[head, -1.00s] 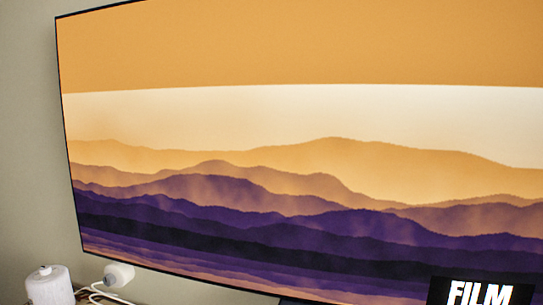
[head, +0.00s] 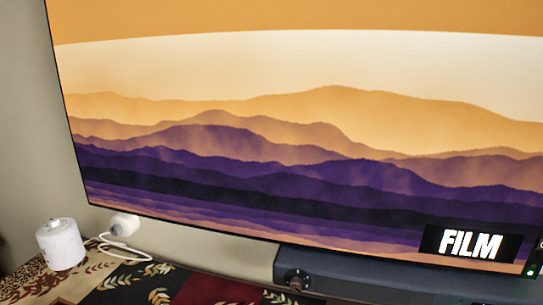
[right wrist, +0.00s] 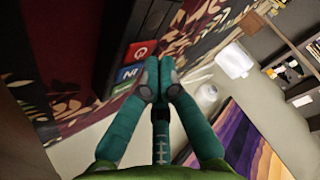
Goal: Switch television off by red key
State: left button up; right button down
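The television (head: 300,130) fills most of the head view. Its screen is lit, with orange and purple mountains and a FILM label (head: 470,244) at lower right. In the right wrist view a dark device, seemingly the remote (right wrist: 150,20), lies by the patterned cloth. It has a red key (right wrist: 140,50) with a white mark and a blue key (right wrist: 127,74) below it. My right gripper (right wrist: 158,72) has its teal fingertips together, with nothing visible between them. The tips appear just beside the red key; I cannot tell whether they touch. My left gripper is not in view.
A patterned cloth (head: 150,290) covers the surface below the television. A white cylinder (head: 61,245) stands at left, near a white cabled item (head: 124,224). A dark bar (head: 350,275) with a knob runs under the screen.

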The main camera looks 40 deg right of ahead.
jog(key=shift+s+d+f, duration=0.1)
jog(key=shift+s+f, duration=0.1)
jog(key=shift+f, duration=0.3)
jog(key=shift+s+d+f, duration=0.1)
jog(key=shift+s+f, duration=0.05)
jog(key=shift+f, duration=0.35)
dwell(0.5)
jog(key=shift+w+d+r+p, duration=0.1)
jog(key=shift+d+r+p, duration=0.35)
jog(key=shift+r+p, duration=0.2)
jog(key=shift+a, duration=0.1)
jog(key=shift+w+a+r, duration=0.1)
jog(key=shift+r, duration=0.05)
jog(key=shift+r+p, duration=0.25)
jog(key=shift+p, duration=0.05)
notch_tip(320, 180, up, 6)
jog(key=p, duration=0.6)
jog(key=shift+f, duration=0.15)
